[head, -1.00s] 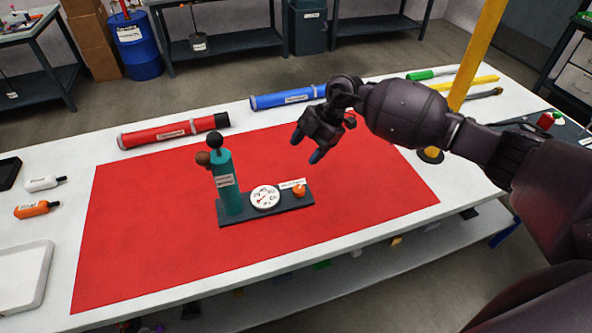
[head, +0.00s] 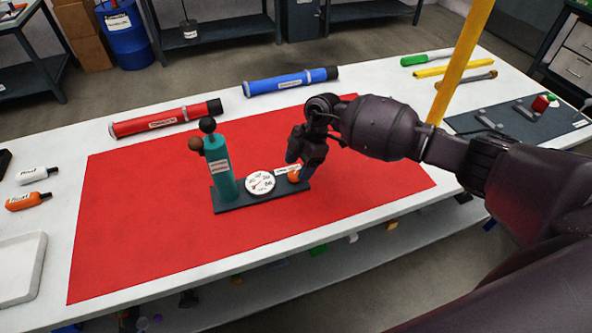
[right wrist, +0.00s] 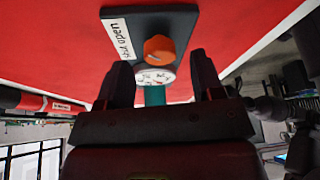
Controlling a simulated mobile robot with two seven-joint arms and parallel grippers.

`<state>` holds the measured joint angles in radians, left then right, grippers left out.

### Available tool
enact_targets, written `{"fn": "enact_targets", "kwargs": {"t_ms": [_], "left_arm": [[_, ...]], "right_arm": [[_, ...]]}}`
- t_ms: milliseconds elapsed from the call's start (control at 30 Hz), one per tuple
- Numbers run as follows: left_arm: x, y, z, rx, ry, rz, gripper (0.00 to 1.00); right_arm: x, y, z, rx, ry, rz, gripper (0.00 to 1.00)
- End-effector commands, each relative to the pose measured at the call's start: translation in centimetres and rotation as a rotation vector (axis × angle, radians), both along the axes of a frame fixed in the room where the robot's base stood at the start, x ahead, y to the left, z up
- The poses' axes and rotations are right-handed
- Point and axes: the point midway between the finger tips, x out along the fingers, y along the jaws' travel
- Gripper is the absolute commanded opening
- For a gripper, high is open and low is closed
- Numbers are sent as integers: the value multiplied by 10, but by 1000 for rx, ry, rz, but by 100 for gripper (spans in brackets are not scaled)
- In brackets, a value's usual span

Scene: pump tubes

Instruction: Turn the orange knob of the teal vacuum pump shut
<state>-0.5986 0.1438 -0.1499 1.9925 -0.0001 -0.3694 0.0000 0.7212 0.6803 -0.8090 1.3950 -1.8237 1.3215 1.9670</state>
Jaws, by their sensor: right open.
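The teal vacuum pump (head: 222,178) stands upright on a dark base plate (head: 232,206) on the red mat, with a white dial gauge (head: 260,183) beside it. The orange knob (head: 293,176) is at the plate's right end, partly covered by my gripper in the head view. My right gripper (head: 303,178) points down close to the knob. In the right wrist view the fingers (right wrist: 160,82) are spread apart and empty, with the orange knob (right wrist: 159,48) just beyond the tips, between their lines. A label reading "shut open" (right wrist: 117,40) lies beside the knob. My left gripper is not in view.
A red tube (head: 165,120) and a blue tube (head: 290,80) lie behind the mat (head: 130,240). A yellow post (head: 463,60) rises at the right. Two bottles and a white tray (head: 22,270) are at the left. The mat around the pump is clear.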

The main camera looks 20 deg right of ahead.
Motion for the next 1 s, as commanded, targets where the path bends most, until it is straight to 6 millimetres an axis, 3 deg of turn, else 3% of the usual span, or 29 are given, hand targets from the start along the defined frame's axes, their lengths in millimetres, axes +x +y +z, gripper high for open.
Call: {"fn": "enact_targets", "kwargs": {"t_ms": [200,533,867,1000], "left_arm": [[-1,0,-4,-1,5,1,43],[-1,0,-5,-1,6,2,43],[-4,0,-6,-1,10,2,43],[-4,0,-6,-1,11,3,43]], "right_arm": [[-1,7,-17,1,1,-1,61],[-2,8,-18,1,0,0,61],[-1,7,-18,1,-1,0,12],[-1,7,-18,1,0,3,11]]}}
